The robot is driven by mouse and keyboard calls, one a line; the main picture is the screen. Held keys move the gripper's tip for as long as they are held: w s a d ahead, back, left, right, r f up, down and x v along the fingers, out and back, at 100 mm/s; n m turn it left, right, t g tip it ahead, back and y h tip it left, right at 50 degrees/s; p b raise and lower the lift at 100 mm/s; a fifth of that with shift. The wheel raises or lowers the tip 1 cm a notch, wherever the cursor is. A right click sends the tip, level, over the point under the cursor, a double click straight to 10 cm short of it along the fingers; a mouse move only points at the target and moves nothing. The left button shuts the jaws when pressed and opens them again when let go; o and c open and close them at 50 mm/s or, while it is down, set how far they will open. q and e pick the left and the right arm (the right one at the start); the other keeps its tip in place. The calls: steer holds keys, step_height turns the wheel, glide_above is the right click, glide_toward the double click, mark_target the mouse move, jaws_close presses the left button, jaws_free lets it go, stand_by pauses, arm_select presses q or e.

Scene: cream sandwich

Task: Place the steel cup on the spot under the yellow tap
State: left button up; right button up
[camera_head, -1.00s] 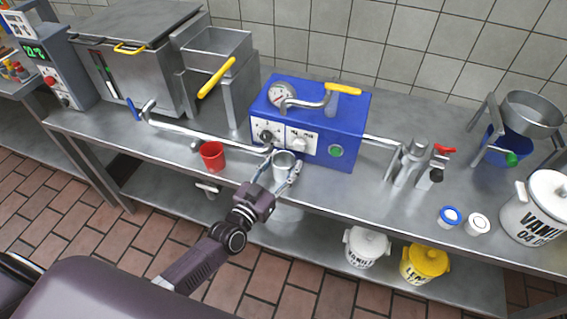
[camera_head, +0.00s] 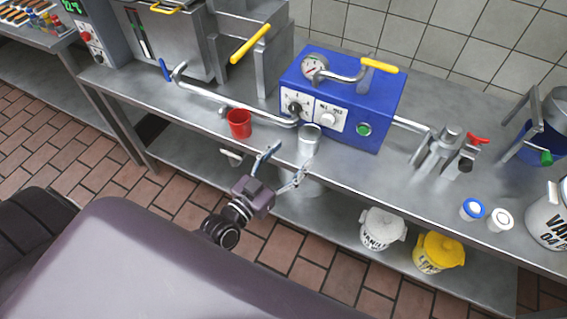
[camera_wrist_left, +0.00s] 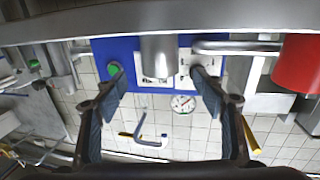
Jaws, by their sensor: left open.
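The steel cup (camera_head: 309,140) stands upright on the steel counter, close in front of the blue machine. It also shows in the left wrist view (camera_wrist_left: 158,55), between and beyond the fingers. A curved tap with a yellow handle (camera_head: 379,65) is on top of the blue machine; it shows in the left wrist view too (camera_wrist_left: 147,143). The spot under it cannot be made out. My left gripper (camera_head: 287,161) is open and empty, in front of the cup and apart from it. My right gripper is not in view.
A red cup (camera_head: 239,123) stands left of the steel cup. The blue machine (camera_head: 343,98) and a long pipe (camera_head: 230,106) lie behind. The front counter between is clear.

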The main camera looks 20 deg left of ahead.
arm_select(q)
steer(key=shift+v, duration=1.5)
steer(key=s+a+f+g+y, duration=0.1)
steer(key=s+f+g, duration=0.25)
steer(key=f, duration=0.65)
steer(key=s+a+f+g, duration=0.15)
steer(key=s+f, duration=0.25)
steer(key=f, duration=0.7)
steer(key=s+a+f+g+y, duration=0.1)
steer(key=s+f+g, duration=0.25)
steer(key=f, duration=0.65)
steer(key=s+f+g, duration=0.2)
steer(key=s+f, duration=0.3)
steer(key=s, duration=0.4)
steer(key=s+f+g+y, duration=0.1)
steer(key=s+f+g, duration=0.2)
steer(key=s+f, duration=0.3)
steer(key=s+f+g+y, duration=0.1)
steer(key=s+f+g, duration=0.2)
steer(key=s, duration=1)
step_height(320, 180, down, 3)
steer(key=shift+f, duration=0.2)
